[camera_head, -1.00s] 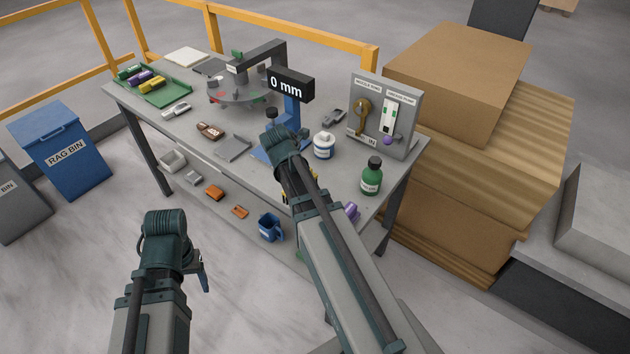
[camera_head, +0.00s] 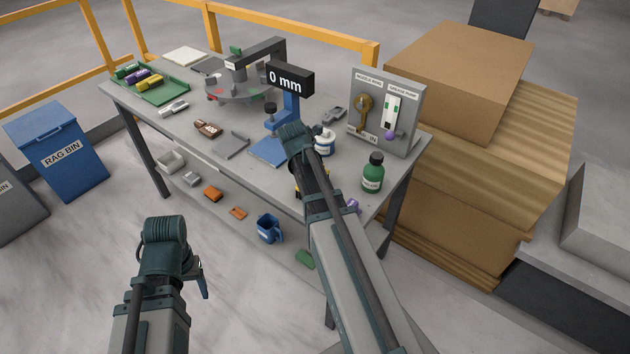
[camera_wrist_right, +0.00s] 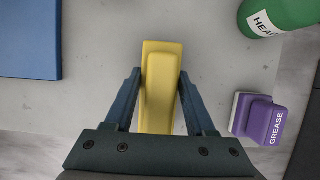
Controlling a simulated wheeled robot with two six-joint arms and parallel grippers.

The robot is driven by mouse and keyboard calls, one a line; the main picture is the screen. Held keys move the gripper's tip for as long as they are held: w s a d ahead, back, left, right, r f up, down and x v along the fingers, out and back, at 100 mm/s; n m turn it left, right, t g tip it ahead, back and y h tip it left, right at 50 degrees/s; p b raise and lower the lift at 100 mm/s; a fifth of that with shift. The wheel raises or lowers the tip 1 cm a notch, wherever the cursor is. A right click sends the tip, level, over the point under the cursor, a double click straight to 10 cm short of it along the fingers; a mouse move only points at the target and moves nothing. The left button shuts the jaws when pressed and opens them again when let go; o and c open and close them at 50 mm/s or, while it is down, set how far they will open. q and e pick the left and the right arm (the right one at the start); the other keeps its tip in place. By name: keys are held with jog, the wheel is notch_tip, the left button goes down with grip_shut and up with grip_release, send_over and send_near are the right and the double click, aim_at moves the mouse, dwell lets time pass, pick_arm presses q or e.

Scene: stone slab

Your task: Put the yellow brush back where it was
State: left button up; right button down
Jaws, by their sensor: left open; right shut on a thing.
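A yellow brush (camera_wrist_right: 161,95) stands between the two fingers of my right gripper (camera_wrist_right: 160,74) in the right wrist view. The gripper is shut on it, over the grey bench top. In the head view my right forearm and wrist hide most of the brush. A green tray (camera_head: 180,99) at the far left of the bench holds a green, a purple and a yellow block (camera_head: 149,82). A purple block labelled GREASE (camera_wrist_right: 258,120) is to the right of the held brush. My left gripper (camera_head: 204,284) is open and empty, off the bench's near side.
A blue-based stand (camera_head: 268,151) and a panel with a brass key-shaped piece (camera_head: 385,105) are close by. A lower shelf holds a blue mug (camera_head: 268,229).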

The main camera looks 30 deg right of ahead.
jog(key=shift+f, duration=0.15)
jog(key=shift+c, duration=1.2)
grip_release()
jog(key=shift+a+r+p, duration=0.15)
jog(key=shift+r+p, duration=0.45)
jog(key=shift+r, duration=0.05)
jog(key=p+v, duration=1)
jog(key=v, duration=0.1)
jog(key=shift+r, duration=0.1)
